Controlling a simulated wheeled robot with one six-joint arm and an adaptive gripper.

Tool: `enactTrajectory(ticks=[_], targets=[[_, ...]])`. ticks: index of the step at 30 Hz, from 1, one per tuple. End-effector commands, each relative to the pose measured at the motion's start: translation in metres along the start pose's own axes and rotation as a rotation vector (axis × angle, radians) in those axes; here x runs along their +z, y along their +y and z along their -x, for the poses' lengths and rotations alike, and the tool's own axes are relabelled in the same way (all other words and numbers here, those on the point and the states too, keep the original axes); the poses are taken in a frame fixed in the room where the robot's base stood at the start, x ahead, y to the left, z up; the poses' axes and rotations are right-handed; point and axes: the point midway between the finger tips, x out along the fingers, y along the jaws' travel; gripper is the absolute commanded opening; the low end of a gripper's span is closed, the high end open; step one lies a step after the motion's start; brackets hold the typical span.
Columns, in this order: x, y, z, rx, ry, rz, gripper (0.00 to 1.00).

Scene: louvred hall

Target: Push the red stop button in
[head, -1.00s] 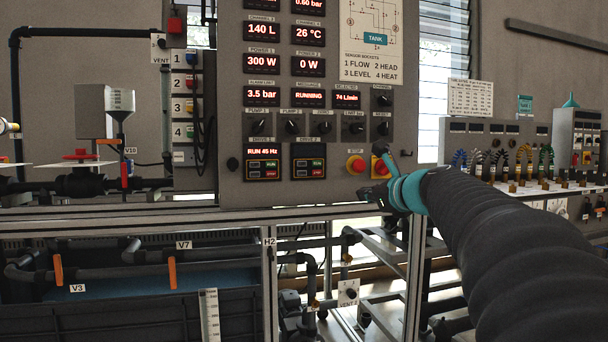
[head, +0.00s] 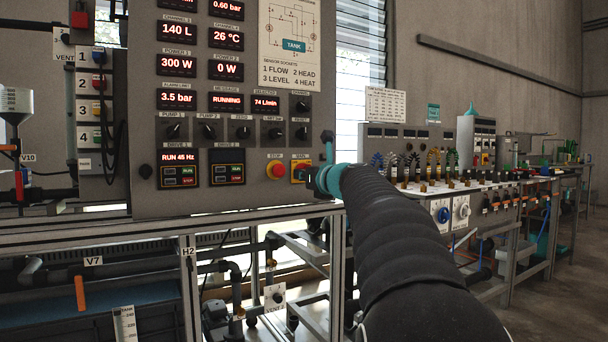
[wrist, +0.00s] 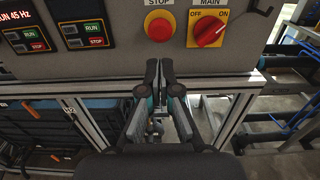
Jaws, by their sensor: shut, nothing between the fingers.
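The red stop button (head: 276,170) sits on a yellow surround low on the grey control panel (head: 240,185), under a small STOP label. In the wrist view the stop button (wrist: 159,27) is at the top middle, above my gripper's fingertips. In the head view my gripper (head: 312,178) is at the panel's lower right, right of the button, largely hidden by my wrist.
A red MAIN rotary switch (wrist: 209,31) on a yellow plate is right of the stop button. Two drive units with RUN and STOP keys (head: 180,168) are to its left. A metal frame rail (head: 160,228) runs below the panel. A bench with sockets (head: 430,185) stands at right.

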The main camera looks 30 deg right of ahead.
Motion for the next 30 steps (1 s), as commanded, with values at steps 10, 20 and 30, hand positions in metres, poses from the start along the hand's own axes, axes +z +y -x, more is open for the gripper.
enactTrajectory(ticks=[10, 20, 30], targets=[[0.001, 0.001, -0.065, 0.003, 0.001, 0.001, 0.00], [0.001, 0.001, -0.099, 0.002, 0.001, 0.000, 0.00], [0.000, 0.001, -0.103, 0.000, 0.000, 0.000, 0.00]])
